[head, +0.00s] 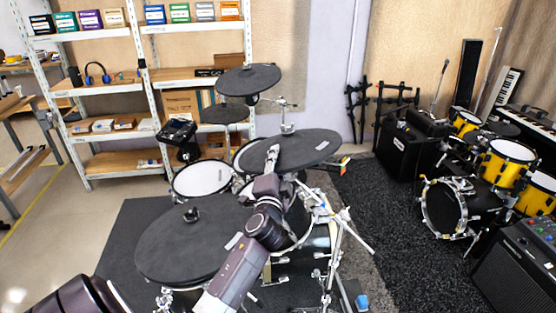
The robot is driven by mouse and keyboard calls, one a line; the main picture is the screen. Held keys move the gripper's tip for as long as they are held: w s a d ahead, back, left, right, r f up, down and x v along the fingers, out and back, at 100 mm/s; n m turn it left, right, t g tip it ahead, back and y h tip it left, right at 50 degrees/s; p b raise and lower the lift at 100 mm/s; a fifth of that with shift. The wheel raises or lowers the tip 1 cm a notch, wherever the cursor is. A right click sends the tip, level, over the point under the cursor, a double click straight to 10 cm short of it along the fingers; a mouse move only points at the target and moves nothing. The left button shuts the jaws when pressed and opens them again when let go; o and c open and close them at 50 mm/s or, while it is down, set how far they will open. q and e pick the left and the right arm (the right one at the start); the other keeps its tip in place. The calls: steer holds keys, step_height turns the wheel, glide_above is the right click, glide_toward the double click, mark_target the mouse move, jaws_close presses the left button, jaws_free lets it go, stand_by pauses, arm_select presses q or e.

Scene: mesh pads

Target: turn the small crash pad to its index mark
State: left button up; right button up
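Several black round cymbal pads stand on the drum kit. The smallest-looking is a dark disc (225,114) at the back, below a higher pad (250,80); I cannot tell for certain which is the small crash pad. A nearer pad (308,148) has a small pale mark (322,145) on its right side. An index mark cannot be made out for certain.
A large black pad (178,250) lies left of my forearm, with a white drum pad (201,178) behind it. Chrome stands (325,225) rise at the right. Shelves (110,87) stand behind; yellow drums (505,162) and an amplifier (515,265) are at right.

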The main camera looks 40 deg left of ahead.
arm_select(q)
steer(key=shift+s+d, duration=0.2)
steer(key=v, duration=1.1)
steer(key=shift+s, duration=0.25)
arm_select(e)
steer(key=shift+w, duration=0.45)
